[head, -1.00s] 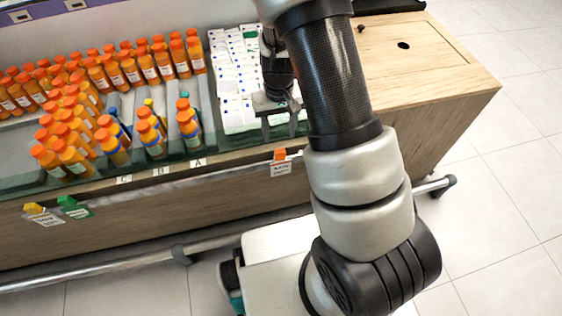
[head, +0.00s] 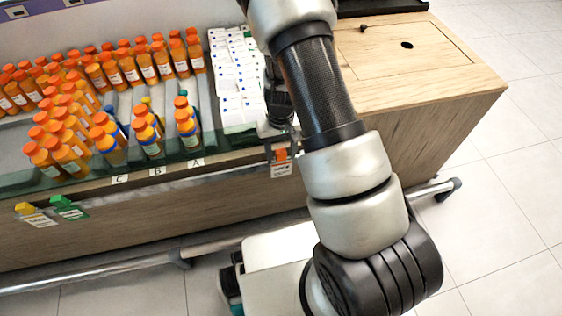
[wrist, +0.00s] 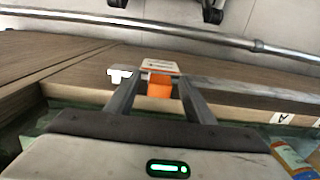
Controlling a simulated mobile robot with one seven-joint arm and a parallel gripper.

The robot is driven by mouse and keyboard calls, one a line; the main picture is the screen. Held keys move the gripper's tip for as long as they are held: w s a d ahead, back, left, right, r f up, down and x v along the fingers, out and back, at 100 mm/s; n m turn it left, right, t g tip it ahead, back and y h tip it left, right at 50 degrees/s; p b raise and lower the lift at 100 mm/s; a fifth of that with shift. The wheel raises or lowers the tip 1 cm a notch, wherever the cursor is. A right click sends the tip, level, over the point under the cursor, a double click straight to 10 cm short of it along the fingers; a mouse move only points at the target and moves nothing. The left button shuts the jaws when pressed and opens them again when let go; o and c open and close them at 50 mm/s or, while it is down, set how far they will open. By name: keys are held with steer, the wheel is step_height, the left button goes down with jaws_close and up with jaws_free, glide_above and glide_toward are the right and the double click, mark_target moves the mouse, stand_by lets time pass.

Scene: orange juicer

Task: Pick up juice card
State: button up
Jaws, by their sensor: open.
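A small white card with an orange clip, the juice card (head: 281,168), hangs at the front edge of the counter. In the wrist view the same juice card (wrist: 159,86) lies between the two fingers, its orange clip facing me and its white part beyond. My gripper (head: 283,150) is open at the counter's front edge, with a finger on either side of the orange clip. In the wrist view my gripper (wrist: 154,82) shows gaps beside the clip. Whether a finger touches the card I cannot tell.
Cards with a yellow clip (head: 24,209) and a green clip (head: 63,202) hang farther left. Several orange juice bottles (head: 60,140) stand behind the low glass edge (head: 226,139). White cartons (head: 237,85) fill the bay behind my gripper. A metal rail (head: 120,267) runs low in front.

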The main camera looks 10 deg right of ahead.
steer(key=c, duration=1.1)
steer(key=shift+r, duration=0.2)
